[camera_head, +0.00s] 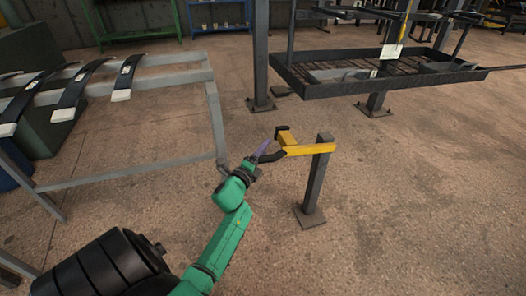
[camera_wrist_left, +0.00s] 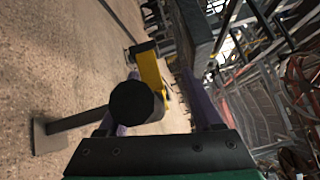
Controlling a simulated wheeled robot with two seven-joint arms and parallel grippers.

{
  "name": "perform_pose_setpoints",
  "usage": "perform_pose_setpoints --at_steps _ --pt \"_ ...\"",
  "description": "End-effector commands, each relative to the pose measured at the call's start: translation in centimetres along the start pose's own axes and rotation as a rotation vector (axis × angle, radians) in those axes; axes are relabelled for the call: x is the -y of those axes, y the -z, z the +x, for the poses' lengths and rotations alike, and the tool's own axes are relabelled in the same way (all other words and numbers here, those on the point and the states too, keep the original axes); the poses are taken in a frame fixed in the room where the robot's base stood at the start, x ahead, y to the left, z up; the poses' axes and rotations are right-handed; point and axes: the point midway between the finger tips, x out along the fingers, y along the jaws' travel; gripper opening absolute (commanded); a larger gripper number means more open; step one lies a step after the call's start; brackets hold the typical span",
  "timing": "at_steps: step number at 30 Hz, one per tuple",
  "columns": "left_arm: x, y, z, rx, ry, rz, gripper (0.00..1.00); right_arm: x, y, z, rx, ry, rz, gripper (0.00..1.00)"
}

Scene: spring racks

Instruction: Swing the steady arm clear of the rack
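The yellow steady arm (camera_head: 308,150) is mounted on a short grey post (camera_head: 314,185) and reaches left, toward the rack. It has a dark end, and a shorter yellow piece lies behind it. My left gripper (camera_head: 264,154) is at its left end. In the left wrist view the steady arm (camera_wrist_left: 150,72) runs behind a round black knob (camera_wrist_left: 135,103). My left gripper's purple fingers (camera_wrist_left: 165,105) are spread, with the knob between them and closer to the left finger. I cannot tell whether they touch it. My right gripper is not in view.
The grey metal rack (camera_head: 165,80) with several curved leaf springs (camera_head: 125,78) stands at the left, one leg close to my left gripper. The floor at lower right is clear.

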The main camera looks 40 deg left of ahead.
Motion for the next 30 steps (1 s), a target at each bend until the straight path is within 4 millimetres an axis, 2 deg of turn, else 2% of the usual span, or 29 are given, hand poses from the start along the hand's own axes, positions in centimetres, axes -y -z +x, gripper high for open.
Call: perform_pose_setpoints --at_steps 5,8,24,30 --pt "0.0 0.0 -0.2 0.0 0.0 -0.001 0.64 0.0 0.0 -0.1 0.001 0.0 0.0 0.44" --pt "0.0 0.0 -1.2 0.0 -0.002 -0.002 0.64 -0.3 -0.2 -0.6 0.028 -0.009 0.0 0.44" --pt "0.0 -0.1 -11.9 0.001 -0.004 -0.001 0.64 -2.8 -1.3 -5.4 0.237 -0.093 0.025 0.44" --pt "0.0 0.0 -14.4 0.0 -0.001 -0.001 0.64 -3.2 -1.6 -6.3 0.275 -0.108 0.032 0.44"
